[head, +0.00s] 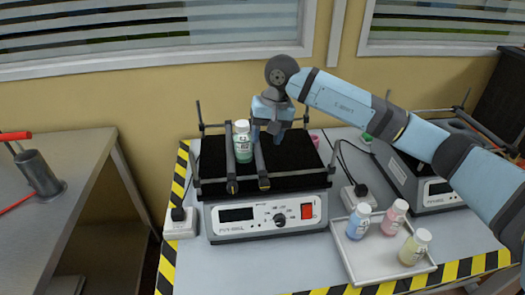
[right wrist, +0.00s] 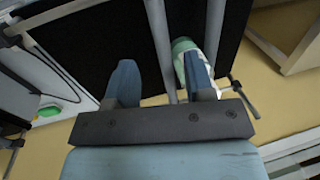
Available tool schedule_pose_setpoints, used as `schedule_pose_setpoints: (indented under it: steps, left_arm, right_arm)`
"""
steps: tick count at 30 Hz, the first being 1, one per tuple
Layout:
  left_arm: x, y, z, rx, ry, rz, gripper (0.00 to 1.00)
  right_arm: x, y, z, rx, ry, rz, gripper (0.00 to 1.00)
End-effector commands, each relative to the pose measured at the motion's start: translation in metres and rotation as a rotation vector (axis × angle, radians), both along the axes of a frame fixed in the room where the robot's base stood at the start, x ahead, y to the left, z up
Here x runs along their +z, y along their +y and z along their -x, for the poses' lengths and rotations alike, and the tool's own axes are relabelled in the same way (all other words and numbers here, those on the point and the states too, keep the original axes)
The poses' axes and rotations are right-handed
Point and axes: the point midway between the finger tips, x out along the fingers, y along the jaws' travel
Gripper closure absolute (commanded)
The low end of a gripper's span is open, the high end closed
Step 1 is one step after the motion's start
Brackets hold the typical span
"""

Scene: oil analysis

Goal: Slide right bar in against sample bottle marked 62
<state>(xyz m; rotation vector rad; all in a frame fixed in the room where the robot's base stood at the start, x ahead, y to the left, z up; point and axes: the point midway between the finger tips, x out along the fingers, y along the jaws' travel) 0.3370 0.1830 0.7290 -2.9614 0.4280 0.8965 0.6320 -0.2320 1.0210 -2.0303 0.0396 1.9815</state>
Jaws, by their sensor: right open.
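My right gripper (head: 268,132) is open above the right bar. In the right wrist view the right bar (right wrist: 158,40) runs between the spread fingers (right wrist: 160,82). One finger partly hides the bottle (right wrist: 181,47) there. My left gripper is not in view.
The shaker's front panel (head: 265,215) faces me. A second device (head: 415,185) is behind my right arm. A grey side table (head: 60,180) with a metal cylinder is at left.

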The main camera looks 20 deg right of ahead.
Motion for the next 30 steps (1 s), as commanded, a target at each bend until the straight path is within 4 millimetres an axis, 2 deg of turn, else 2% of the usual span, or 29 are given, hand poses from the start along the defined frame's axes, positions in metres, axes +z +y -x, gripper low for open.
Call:
schedule_pose_setpoints:
  steps: [1, 3, 10, 15, 30]
  left_arm:
    - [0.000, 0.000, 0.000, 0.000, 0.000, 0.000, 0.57]
    - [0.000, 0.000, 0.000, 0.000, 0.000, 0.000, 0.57]
    - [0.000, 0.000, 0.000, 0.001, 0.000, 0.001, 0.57]
    - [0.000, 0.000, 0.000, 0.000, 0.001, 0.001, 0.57]
    - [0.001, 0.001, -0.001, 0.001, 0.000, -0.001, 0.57]
  right_arm:
    - [0.013, -0.003, 0.000, 0.000, -0.004, 0.000, 0.52]
    - [0.027, -0.006, 0.001, -0.001, -0.003, 0.001, 0.52]
    - [0.057, -0.011, 0.002, -0.001, 0.000, -0.001, 0.52]
    - [0.063, -0.012, 0.003, -0.001, 0.000, 0.000, 0.52]
    - [0.063, -0.012, 0.003, 0.000, 0.000, 0.000, 0.52]
